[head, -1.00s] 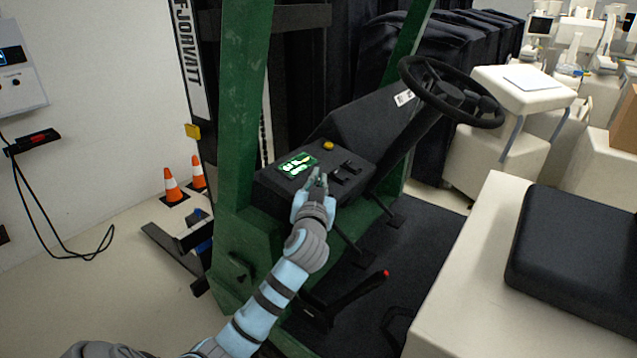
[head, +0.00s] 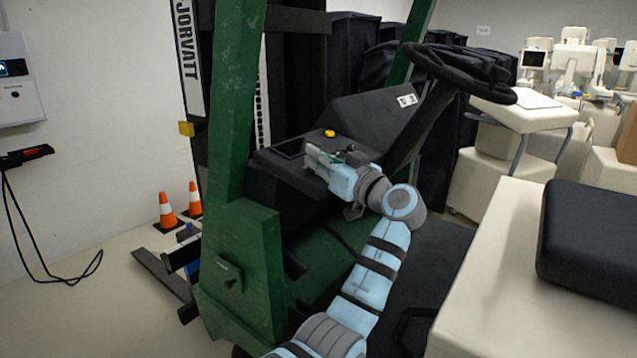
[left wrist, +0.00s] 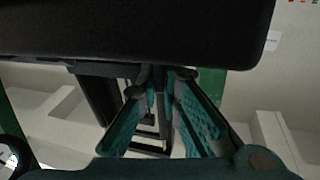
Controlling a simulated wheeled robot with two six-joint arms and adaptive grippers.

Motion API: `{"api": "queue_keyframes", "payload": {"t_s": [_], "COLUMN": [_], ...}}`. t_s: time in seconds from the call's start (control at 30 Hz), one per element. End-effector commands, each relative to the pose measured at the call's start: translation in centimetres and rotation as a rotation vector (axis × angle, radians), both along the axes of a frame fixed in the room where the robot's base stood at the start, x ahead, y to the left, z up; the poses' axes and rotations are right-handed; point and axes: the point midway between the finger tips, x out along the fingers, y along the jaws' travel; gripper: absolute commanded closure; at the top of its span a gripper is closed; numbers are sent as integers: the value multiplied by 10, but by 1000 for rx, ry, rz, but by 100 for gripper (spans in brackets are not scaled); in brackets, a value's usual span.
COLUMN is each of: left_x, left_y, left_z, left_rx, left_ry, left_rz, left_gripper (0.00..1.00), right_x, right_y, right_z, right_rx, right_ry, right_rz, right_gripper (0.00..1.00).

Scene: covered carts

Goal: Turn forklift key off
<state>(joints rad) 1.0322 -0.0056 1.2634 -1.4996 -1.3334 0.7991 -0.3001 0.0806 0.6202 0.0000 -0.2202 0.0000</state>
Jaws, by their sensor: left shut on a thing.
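My left gripper (head: 318,158) is at the forklift's black dash panel (head: 272,166), with its wrist turned so the fingers point left. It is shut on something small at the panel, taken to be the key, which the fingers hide. The dash display (head: 290,149) beside the fingers is dark. In the left wrist view the teal fingers (left wrist: 160,85) reach up to the underside of a dark surface, and no key can be made out there. My right gripper is in neither view.
A yellow button (head: 329,134) sits on the panel just behind the fingers. The steering wheel (head: 460,77) is to the right. The green frame post (head: 236,100) stands close on the left. A cream body with a black seat (head: 595,240) is at right.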

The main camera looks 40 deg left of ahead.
Motion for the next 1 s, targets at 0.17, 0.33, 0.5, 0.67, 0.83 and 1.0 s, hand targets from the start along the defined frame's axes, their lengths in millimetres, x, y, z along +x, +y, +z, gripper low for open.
{"api": "queue_keyframes", "payload": {"t_s": [0.17,0.33,0.5,0.67,0.83,1.0], "left_x": [0,0,0,0,0,0], "left_y": [-1,0,0,0,0,0], "left_z": [-2,-1,-1,-1,-1,-2], "left_rx": [-4,-4,-4,-4,-5,-5], "left_ry": [-23,-40,-48,-52,-53,-52], "left_rz": [119,201,244,261,263,263], "left_gripper": [100,100,100,100,100,100], "right_x": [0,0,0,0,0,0], "right_y": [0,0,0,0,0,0], "right_z": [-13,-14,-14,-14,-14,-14], "right_rx": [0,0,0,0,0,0], "right_ry": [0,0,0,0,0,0], "right_rz": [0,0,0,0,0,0], "right_gripper": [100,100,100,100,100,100]}}
